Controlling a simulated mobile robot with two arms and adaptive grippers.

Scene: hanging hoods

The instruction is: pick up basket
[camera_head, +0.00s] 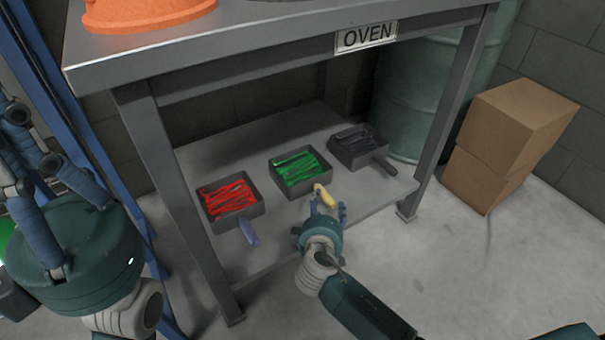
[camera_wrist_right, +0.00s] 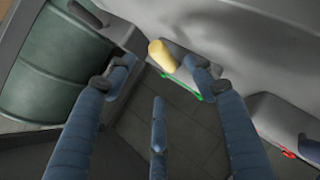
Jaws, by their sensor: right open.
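Three dark baskets stand on the lower shelf. The left basket (camera_head: 213,220) holds red pieces and has a blue handle (camera_head: 249,233). The middle basket (camera_head: 285,186) holds green pieces and has a yellow handle (camera_head: 325,196). The right basket (camera_head: 360,150) holds dark pieces and has a black handle. My right gripper (camera_head: 328,208) is open at the yellow handle. In the right wrist view the yellow handle (camera_wrist_right: 162,56) lies between the spread fingertips, closer to the right one; contact is unclear. My left gripper (camera_head: 40,170) is at far left, fingers spread, away from the baskets.
The shelf (camera_head: 216,160) sits under a metal table marked OVEN (camera_head: 366,37), whose legs and top edge frame the opening. A green barrel (camera_head: 425,90) stands behind the right leg. Two cardboard boxes (camera_head: 515,125) are stacked at right. The floor in front is clear.

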